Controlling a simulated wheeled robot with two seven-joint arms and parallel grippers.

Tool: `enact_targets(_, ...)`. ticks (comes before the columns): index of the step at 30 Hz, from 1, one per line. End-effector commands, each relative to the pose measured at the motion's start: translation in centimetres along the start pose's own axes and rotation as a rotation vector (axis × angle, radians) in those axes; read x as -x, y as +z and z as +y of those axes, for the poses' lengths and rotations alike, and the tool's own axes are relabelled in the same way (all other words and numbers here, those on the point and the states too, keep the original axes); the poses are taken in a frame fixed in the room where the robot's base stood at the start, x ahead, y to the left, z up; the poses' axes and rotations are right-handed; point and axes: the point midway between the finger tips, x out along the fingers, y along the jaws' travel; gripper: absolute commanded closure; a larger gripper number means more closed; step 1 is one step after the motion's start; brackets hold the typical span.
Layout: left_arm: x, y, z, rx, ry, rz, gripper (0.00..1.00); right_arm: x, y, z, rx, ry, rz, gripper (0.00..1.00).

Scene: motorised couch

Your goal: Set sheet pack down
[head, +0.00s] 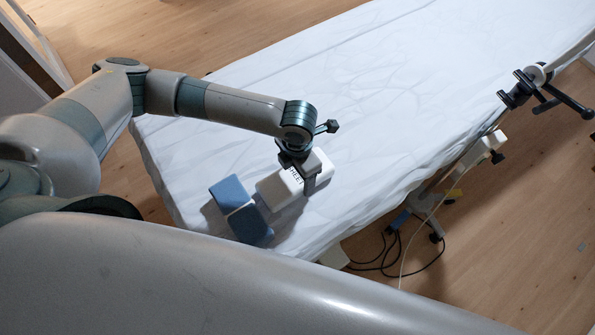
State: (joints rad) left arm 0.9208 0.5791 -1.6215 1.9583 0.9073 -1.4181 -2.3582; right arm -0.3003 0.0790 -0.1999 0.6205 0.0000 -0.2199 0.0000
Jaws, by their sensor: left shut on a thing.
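A white sheet pack (273,191) with dark lettering is at the near end of the white-covered couch (350,80). My left gripper (303,178) points down over the pack and is shut on it. One dark finger crosses the pack's near side, and the gripper hides part of its top. The pack is low over the sheet; I cannot tell whether its underside touches. My right gripper is not in view.
Two blue-topped blocks, one farther (229,193) and one nearer (249,226), sit left of the pack, close to it. The couch beyond is clear. A black-clamped fixture (521,90) stands at the right. Cables (385,262) lie on the wooden floor.

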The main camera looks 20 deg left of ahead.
Motion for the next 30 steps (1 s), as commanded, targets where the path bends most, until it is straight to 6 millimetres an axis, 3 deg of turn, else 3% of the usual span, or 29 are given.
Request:
enact_targets(14,-0.88,0.04,0.03,0.000,0.000,-0.001,0.60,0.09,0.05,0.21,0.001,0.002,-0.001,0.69)
enact_targets(15,-0.88,0.03,0.03,0.000,0.000,-0.001,0.27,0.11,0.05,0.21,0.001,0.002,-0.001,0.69)
enact_targets(17,-0.86,0.02,0.03,0.000,0.000,-0.001,0.13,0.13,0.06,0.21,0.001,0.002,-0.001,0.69)
enact_targets(30,-0.42,0.05,0.05,0.000,0.001,-0.002,0.13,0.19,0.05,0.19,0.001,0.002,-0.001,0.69)
